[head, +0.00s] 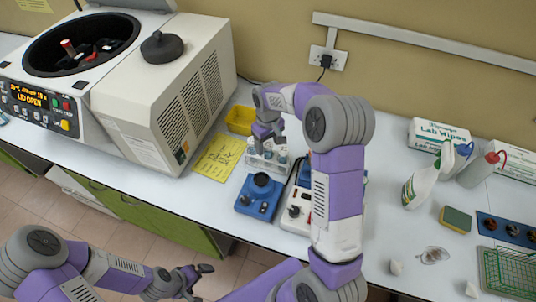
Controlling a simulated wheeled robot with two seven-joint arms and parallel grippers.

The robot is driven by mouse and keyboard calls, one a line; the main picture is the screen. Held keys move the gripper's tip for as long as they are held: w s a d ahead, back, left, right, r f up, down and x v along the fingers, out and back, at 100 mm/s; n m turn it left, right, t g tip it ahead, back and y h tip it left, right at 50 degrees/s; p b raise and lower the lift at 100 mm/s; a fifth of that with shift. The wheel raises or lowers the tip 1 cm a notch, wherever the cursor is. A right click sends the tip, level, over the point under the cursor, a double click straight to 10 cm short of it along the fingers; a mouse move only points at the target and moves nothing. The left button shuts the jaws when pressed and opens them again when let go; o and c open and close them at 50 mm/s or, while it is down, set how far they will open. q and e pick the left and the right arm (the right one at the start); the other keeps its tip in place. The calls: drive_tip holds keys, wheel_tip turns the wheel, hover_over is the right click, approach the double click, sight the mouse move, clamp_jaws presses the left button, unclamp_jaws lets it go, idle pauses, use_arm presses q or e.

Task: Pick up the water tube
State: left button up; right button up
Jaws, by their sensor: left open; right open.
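A small clear rack (266,163) with several tubes (283,156) stands on the bench below my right gripper. I cannot tell which of them is the water tube. My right gripper (265,146) is open and points down at the tubes, with its fingertips close to their tops. Whether it touches a tube is too small to tell. My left gripper (200,277) is open and empty, low in front of the bench. A red-capped tube (68,47) stands in the open centrifuge (25,75) at the far left.
A yellow bin (240,120), a yellow sheet (218,158) and a blue device (259,196) surround the rack. A red-and-white device (297,212) is partly behind my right arm. A spray bottle (428,178), a sponge (455,219) and a green wire basket (510,272) are at right.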

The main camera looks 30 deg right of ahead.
drive_tip(key=shift+f, duration=0.65)
clamp_jaws()
drive_tip(key=shift+r, duration=0.1)
wheel_tip(320, 180, up, 10)
drive_tip(key=shift+f+p, duration=0.1)
drive_tip(key=shift+p, duration=0.45)
